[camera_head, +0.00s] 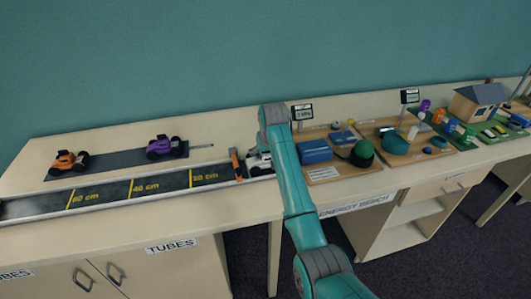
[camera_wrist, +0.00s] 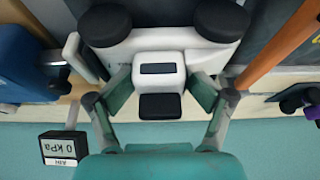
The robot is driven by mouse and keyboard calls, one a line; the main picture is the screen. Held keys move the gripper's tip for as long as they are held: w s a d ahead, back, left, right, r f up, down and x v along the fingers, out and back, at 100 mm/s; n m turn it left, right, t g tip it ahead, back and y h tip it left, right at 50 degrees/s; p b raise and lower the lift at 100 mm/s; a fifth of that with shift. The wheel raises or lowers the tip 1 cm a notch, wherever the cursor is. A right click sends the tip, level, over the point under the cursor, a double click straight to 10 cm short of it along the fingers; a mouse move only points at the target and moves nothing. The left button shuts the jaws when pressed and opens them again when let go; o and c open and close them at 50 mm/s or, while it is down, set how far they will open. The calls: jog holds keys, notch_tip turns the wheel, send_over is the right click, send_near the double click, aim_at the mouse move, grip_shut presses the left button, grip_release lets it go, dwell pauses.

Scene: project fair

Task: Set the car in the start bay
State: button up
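A white car (camera_wrist: 160,68) with black wheels is directly below my gripper in the wrist view, lying across the picture between a pale rail and an orange bar. In the head view the car (camera_head: 258,162) shows at the right end of the dark track (camera_head: 160,184), just right of the orange gate (camera_head: 236,164), partly hidden by my arm. My gripper (camera_wrist: 160,82) has its green finger pads on both sides of the white cab, their tips against it. Whether the wheels touch the track surface is hard to tell.
An orange car (camera_head: 68,162) and a purple car (camera_head: 164,147) stand on a dark mat (camera_head: 112,162) behind the track. A blue box (camera_head: 315,151) and a green dome (camera_head: 362,153) are on boards to the right. A small display (camera_wrist: 63,147) stands near my gripper.

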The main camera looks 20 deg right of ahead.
jog(key=shift+s+f, duration=0.1)
jog(key=shift+f, duration=0.05)
jog(key=shift+r, duration=0.45)
jog(key=v, duration=1.2)
jog(key=shift+r, duration=0.4)
